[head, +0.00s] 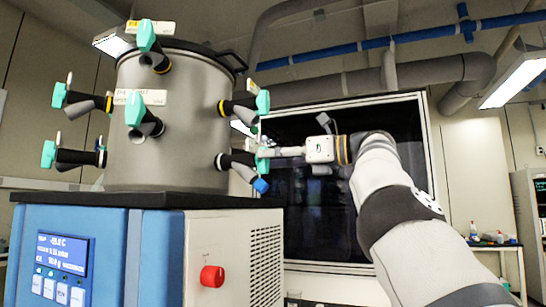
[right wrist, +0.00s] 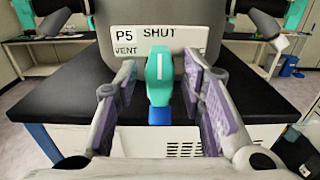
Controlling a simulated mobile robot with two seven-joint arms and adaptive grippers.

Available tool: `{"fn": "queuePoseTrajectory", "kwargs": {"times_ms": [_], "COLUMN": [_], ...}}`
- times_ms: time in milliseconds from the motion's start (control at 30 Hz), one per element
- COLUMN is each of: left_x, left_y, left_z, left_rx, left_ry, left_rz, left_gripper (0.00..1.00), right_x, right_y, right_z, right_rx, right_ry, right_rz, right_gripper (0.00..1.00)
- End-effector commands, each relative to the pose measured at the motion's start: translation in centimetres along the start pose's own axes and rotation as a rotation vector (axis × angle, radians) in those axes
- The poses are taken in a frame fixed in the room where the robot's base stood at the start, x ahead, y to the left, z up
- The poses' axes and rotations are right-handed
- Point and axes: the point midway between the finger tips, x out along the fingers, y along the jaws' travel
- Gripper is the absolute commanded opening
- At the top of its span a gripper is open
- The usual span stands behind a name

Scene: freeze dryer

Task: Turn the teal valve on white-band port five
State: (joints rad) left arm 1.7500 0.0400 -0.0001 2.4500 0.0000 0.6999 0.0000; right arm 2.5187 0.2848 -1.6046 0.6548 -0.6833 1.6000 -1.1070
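The teal valve (right wrist: 158,70) of port five stands upright in the middle of the right wrist view, with a white line down its face and a blue tip (right wrist: 160,116) below. A label (right wrist: 185,40) behind it reads P5, SHUT and VENT. In the head view this valve (head: 262,165) is on the lower right port of the grey drum, partly hidden by the gripper. My right gripper (head: 270,153) reaches it from the right. Its two padded fingers are open, one on each side of the valve, with visible gaps. My left gripper is not in view.
The grey drum (head: 180,125) carries several other ports with teal valves, some with yellow bands. It stands on a black top (head: 150,199) over a blue and white cabinet with a red knob (head: 212,276). A dark framed window (head: 345,225) is behind my right arm.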

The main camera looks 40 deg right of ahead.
Motion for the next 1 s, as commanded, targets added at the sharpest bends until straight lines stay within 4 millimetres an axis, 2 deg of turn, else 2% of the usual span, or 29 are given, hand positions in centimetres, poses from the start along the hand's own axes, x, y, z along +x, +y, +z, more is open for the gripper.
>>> {"fn": "queuePoseTrajectory", "kwargs": {"times_ms": [67,300,400,500,633,1000], "left_x": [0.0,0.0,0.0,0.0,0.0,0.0], "left_y": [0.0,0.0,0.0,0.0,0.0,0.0], "left_z": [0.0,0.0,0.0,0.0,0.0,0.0], "left_rx": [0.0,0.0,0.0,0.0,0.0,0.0], "left_ry": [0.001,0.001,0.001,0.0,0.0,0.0], "left_rz": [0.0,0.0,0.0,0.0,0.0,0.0], "left_gripper": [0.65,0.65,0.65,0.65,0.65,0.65], "right_x": [-1.3,-7.8,-9.9,-11.2,-11.8,-11.7], "right_y": [-0.1,0.0,0.0,0.0,0.0,0.0], "right_z": [0.1,0.2,0.1,0.0,0.0,0.0], "right_rx": [0.001,0.0,0.001,0.0,0.0,0.0], "right_ry": [-0.003,-0.005,-0.004,-0.001,-0.001,-0.001], "right_rz": [-0.004,-0.003,-0.002,-0.001,0.0,0.0], "right_gripper": [0.37,0.37,0.37,0.37,0.37,0.37]}}
